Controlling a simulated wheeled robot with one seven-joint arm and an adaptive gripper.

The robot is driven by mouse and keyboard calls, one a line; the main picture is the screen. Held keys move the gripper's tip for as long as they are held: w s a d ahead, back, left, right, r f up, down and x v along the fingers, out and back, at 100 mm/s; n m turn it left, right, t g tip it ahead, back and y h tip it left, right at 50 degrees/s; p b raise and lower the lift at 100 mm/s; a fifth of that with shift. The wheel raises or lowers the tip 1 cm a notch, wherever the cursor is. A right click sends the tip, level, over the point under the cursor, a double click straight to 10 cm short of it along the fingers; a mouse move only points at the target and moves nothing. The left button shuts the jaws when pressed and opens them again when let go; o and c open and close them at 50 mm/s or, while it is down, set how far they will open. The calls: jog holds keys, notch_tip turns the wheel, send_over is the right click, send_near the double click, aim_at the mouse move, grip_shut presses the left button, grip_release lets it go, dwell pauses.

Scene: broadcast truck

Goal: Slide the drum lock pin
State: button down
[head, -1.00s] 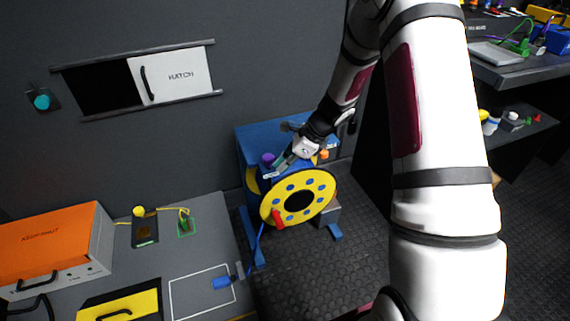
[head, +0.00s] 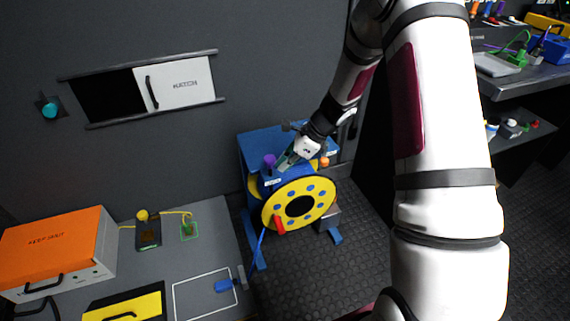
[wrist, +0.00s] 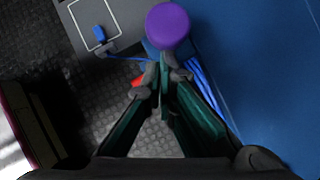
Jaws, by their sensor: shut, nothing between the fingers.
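The blue cable-drum stand (head: 262,146) carries a yellow drum face (head: 326,194) with blue spots and a dark centre. A purple knob (head: 268,160) stands on top of the stand at the left, and an orange knob (head: 324,162) is at the right; which one is the lock pin I cannot tell. My gripper (head: 284,163) is shut and empty, just right of the purple knob. In the wrist view the purple knob (wrist: 168,26) is just beyond my closed fingertips (wrist: 163,72), apparently apart from them.
A red crank handle (head: 279,225) sticks out from the drum face. A blue cable runs from the drum to a blue plug (head: 225,285) on the grey bench (head: 205,240). An orange case (head: 60,240) and a hatch (head: 180,84) are at left. Dark floor lies in front of the drum.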

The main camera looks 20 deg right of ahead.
jog(key=p+v, duration=0.7)
jog(key=v, duration=0.3)
dwell(0.4)
